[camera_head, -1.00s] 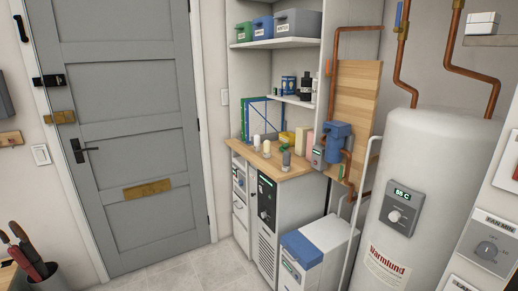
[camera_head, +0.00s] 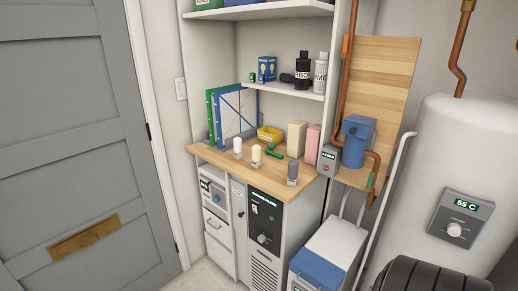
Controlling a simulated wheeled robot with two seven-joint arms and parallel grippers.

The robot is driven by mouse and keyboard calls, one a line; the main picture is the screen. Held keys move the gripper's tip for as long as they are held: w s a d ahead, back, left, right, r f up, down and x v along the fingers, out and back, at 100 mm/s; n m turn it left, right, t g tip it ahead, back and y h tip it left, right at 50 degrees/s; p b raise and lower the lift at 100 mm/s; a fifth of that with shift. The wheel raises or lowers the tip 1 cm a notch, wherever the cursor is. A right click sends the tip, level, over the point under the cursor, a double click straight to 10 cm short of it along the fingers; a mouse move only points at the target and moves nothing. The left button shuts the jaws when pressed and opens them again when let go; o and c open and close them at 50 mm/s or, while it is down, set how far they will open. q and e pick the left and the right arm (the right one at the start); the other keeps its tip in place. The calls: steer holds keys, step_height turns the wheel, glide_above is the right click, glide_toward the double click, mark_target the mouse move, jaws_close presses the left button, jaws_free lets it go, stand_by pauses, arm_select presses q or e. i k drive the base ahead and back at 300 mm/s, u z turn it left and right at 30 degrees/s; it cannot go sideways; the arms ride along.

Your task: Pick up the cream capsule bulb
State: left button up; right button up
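Three small bulb-like items stand upright on the wooden counter (camera_head: 225,157). The middle one is cream with a rounded top and a pale base, and looks like the cream capsule bulb (camera_head: 256,154). A whiter bulb (camera_head: 238,147) stands just behind it to the left. A grey bulb (camera_head: 292,171) stands to its right near the front edge. The cream bulb shows clear of its neighbours. Neither of my grippers is in view.
Behind the bulbs are blue and green binders (camera_head: 226,112), a yellow bin (camera_head: 269,134), a green item (camera_head: 274,151), and cream (camera_head: 297,138) and pink (camera_head: 312,144) boxes. A shelf (camera_head: 290,91) hangs above. A blue pump (camera_head: 356,140) and copper pipes stand right.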

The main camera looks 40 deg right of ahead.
mark_target(257, 150)
steer(key=z, duration=0.75)
steer(key=i, duration=1.1)
steer(key=z, duration=1.2)
steer(key=i, duration=0.25)
steer(key=z, duration=0.2)
